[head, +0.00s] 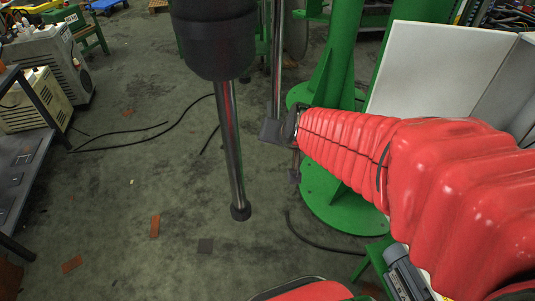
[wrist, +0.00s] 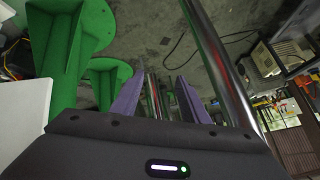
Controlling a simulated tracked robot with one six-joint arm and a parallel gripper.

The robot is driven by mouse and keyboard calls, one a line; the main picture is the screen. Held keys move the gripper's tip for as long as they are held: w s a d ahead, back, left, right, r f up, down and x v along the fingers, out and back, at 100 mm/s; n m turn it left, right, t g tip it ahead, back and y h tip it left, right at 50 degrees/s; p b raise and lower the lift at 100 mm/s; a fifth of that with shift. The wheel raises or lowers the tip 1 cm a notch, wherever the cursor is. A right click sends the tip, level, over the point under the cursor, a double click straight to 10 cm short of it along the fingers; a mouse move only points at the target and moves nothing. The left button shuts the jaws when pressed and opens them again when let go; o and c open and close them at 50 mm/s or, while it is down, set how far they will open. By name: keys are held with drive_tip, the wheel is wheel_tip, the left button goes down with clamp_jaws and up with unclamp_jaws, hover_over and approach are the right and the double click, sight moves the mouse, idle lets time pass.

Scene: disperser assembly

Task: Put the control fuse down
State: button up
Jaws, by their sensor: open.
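My gripper (wrist: 157,95) shows in the wrist view as two purple fingers standing apart, with no held object visible between them. In the head view my gripper (head: 283,132) is a small dark shape at the end of the red-sleeved arm, beside the green column. The arm partly hides it. I cannot make out the control fuse in either view.
The disperser's steel shaft (head: 230,150) hangs from a black housing (head: 217,40), left of my gripper. The shaft also passes close on the right in the wrist view (wrist: 222,65). A green column (head: 335,70) and white panel (head: 440,75) stand right. Open floor lies left.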

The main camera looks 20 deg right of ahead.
drive_tip(key=s+a+r+n+g, duration=0.1)
drive_tip(key=s+a+r+n, duration=0.1)
drive_tip(key=s, duration=0.6)
drive_tip(key=s+a+r+n+g, duration=0.1)
drive_tip(key=s+a+r+n, duration=0.2)
drive_tip(key=s, duration=0.6)
drive_tip(key=shift+a+n+g+y, duration=0.3)
drive_tip(key=shift+a+n+g, duration=0.1)
drive_tip(key=shift+a, duration=0.05)
drive_tip(key=shift+o, duration=0.2)
